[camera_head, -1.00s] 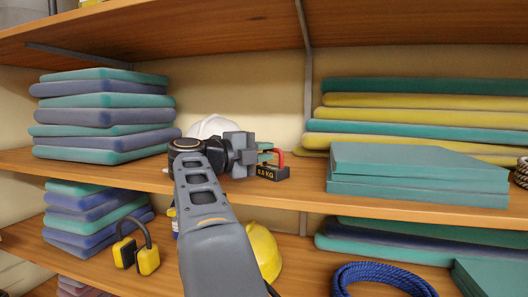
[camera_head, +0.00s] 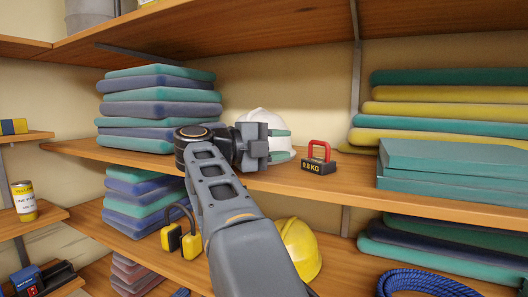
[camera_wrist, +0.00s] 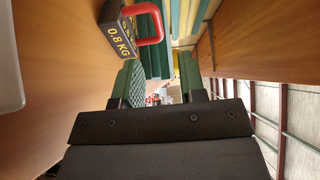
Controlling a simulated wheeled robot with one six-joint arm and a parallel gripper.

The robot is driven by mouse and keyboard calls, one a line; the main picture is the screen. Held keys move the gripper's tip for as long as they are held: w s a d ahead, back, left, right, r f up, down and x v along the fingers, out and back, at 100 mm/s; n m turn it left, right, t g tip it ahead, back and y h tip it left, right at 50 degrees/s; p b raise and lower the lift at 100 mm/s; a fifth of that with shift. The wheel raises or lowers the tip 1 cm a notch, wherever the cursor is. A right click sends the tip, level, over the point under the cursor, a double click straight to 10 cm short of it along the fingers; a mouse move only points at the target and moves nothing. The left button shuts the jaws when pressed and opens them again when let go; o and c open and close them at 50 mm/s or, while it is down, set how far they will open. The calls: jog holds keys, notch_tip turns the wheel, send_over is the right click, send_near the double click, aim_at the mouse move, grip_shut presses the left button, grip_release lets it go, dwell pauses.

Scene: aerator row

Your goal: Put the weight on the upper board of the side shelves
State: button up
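The weight (camera_head: 319,166), a dark block marked 0.8 KG with a red handle, stands upright on the middle board of the main shelves. My gripper (camera_head: 281,144) is open and empty to its left, in front of a white helmet (camera_head: 262,119), with a gap to the weight. In the wrist view the weight (camera_wrist: 121,36) is at the top left, outside the two green fingers of my gripper (camera_wrist: 160,86). The side shelves are at the left edge of the head view; their upper board (camera_head: 38,136) shows only in part.
A blue and yellow box (camera_head: 13,127) lies on that upper board. A yellow can (camera_head: 24,200) stands on the board below. Stacked pads (camera_head: 155,108) are left of my gripper, and teal slabs (camera_head: 440,175) are right of the weight. Another shelf board (camera_head: 240,38) runs overhead.

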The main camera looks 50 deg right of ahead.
jog(key=v, duration=0.4)
jog(key=shift+a+b, duration=0.1)
jog(key=shift+b, duration=0.2)
jog(key=shift+w+r, duration=0.1)
jog(key=w+a+r+n+t+h, duration=0.1)
jog(key=w+a+n+t+h, duration=0.15)
jog(key=w+n+t, duration=0.5)
jog(key=w+a+r+n+t+h, duration=0.1)
jog(key=w+a+n+t+h, duration=0.2)
jog(key=n+t, duration=0.8)
jog(key=w+a+f+n+t+y, duration=0.3)
jog(key=a+f+n+t+y, duration=0.1)
jog(key=a+f+n+y, duration=0.35)
jog(key=w+a+f+n+t+y, duration=0.35)
jog(key=a+f+n+y, duration=0.2)
jog(key=n+y, duration=0.4)
jog(key=s+a+f+n+g+y, duration=0.1)
jog(key=s+a+f+g+y, duration=0.15)
jog(key=f, duration=0.45)
jog(key=s+a+f+n+g+y, duration=0.2)
jog(key=f+g+y, duration=0.1)
jog(key=f, duration=0.4)
jog(key=s+f+n+g, duration=0.2)
jog(key=s+f+g, duration=0.6)
jog(key=s+f, duration=0.5)
notch_tip(320, 180, down, 2)
jog(key=shift+d+h, duration=0.2)
jog(key=shift+h, duration=0.2)
